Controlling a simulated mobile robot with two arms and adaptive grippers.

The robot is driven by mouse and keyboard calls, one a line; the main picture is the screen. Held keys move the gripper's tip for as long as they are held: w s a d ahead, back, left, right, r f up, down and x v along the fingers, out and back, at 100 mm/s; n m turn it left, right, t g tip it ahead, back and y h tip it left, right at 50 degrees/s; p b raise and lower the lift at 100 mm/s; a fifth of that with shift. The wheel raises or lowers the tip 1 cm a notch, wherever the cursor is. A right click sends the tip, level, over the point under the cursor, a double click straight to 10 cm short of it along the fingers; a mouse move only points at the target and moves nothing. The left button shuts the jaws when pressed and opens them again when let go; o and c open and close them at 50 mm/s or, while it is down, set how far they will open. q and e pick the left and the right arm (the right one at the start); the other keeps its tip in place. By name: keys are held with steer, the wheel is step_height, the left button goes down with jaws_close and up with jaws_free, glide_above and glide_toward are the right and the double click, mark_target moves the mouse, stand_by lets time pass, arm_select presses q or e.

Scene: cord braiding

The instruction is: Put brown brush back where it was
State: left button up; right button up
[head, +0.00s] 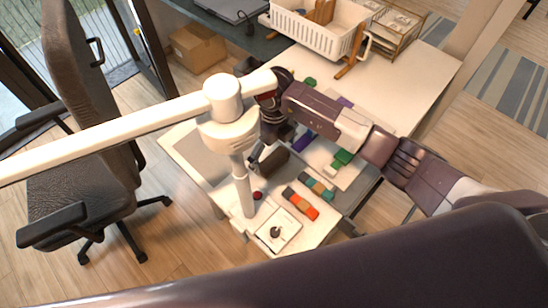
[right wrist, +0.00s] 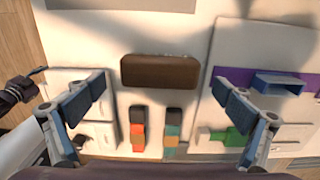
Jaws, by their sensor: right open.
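The brown brush (right wrist: 160,71) is a dark brown block lying across the white table top in the right wrist view, level with the picture's long side. In the head view it shows (head: 274,161) below my right wrist, partly covered. My right gripper (head: 266,146) hangs over it, fingers pointing down toward the table. My left gripper is not clearly in view.
A white jointed stand arm (head: 240,180) rises close to the left of my right gripper. Two rows of coloured blocks (head: 300,203) lie in front. A white tray (head: 278,230) is at the near corner. A white basket (head: 318,30) stands at the far end; the far right table is clear.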

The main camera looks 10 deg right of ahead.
mark_target(274, 159)
step_height(274, 159, up, 10)
steer(key=b, duration=0.1)
steer(key=shift+b, duration=0.35)
